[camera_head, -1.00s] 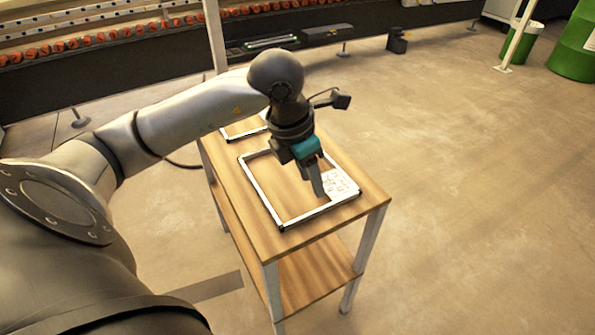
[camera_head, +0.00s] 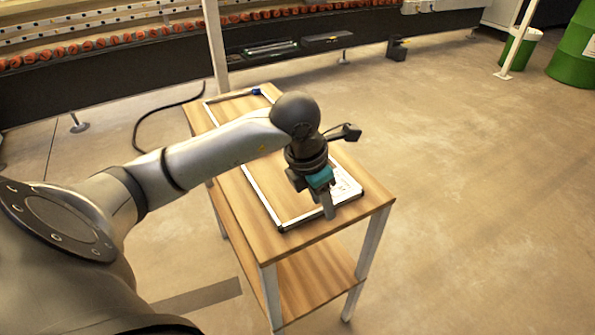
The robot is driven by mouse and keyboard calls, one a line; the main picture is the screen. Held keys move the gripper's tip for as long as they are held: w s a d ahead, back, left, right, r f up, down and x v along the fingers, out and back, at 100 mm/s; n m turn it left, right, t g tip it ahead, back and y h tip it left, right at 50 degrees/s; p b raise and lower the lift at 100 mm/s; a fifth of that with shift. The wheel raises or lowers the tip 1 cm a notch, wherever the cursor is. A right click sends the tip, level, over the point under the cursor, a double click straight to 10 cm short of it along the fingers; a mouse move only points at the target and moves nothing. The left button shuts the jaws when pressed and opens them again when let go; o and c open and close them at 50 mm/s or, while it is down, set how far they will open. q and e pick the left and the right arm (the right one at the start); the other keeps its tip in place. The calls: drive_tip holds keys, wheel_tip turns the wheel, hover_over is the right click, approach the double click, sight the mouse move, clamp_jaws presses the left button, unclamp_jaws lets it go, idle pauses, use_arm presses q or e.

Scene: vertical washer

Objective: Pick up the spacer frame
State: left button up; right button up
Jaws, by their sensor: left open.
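A rectangular spacer frame (camera_head: 261,196) with pale bars and dark corners lies flat on the wooden table top. A white printed sheet (camera_head: 347,188) shows at the frame's right side, partly hidden by the gripper. My right gripper is not in view.
The wooden table (camera_head: 313,233) has a lower shelf (camera_head: 315,277) and pale legs. A long machine with orange rollers (camera_head: 130,38) stands behind it. Green drums (camera_head: 577,45) stand at the far right. The floor right of the table is clear.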

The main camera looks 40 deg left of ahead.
use_arm(q)
drive_tip(key=shift+f, duration=0.15)
drive_tip(key=shift+c, duration=0.2)
clamp_jaws()
idle(0.4)
